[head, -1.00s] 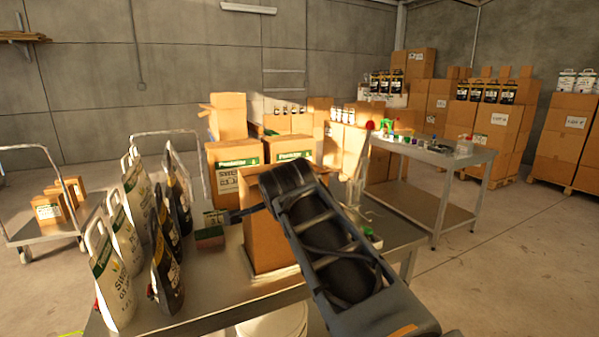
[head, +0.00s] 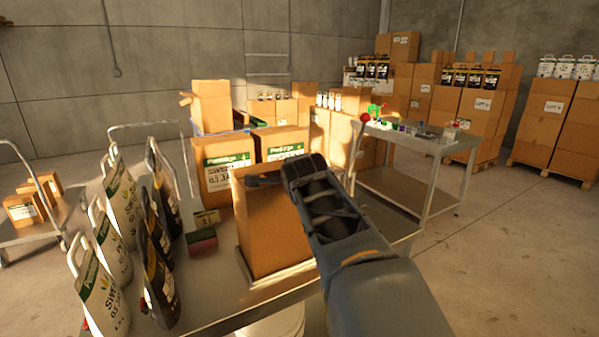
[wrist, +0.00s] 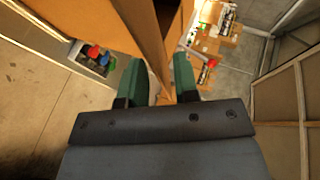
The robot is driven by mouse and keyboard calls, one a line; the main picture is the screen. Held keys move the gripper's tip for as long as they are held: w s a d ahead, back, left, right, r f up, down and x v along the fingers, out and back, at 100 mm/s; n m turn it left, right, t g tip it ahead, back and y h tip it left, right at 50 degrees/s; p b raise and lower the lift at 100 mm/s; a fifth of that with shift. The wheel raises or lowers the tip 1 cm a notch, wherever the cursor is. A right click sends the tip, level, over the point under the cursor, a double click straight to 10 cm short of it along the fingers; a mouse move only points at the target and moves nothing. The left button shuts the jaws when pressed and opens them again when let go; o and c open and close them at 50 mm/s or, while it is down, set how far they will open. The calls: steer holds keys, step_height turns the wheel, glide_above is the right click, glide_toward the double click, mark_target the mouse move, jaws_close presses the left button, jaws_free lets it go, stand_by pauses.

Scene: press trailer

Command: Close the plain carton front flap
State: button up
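The plain carton (head: 268,235) stands upright on the metal table, brown and without a label. My gripper (head: 258,181) is at the carton's top, partly hidden by my arm; the front flap cannot be made out clearly in the head view. In the wrist view my gripper (wrist: 158,82) has two green fingers spread apart. Cardboard of the carton (wrist: 115,27) fills the view ahead of the fingers, and an edge of it runs down toward the gap between them. I cannot tell whether a finger touches it.
White and black bags (head: 112,235) stand in a row at the left of the table (head: 205,290). Labelled cartons (head: 228,172) stand behind. A second table (head: 400,180) is at the right.

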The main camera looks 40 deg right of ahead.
steer(key=shift+x, duration=0.95)
steer(key=shift+d, duration=0.1)
jaws_close()
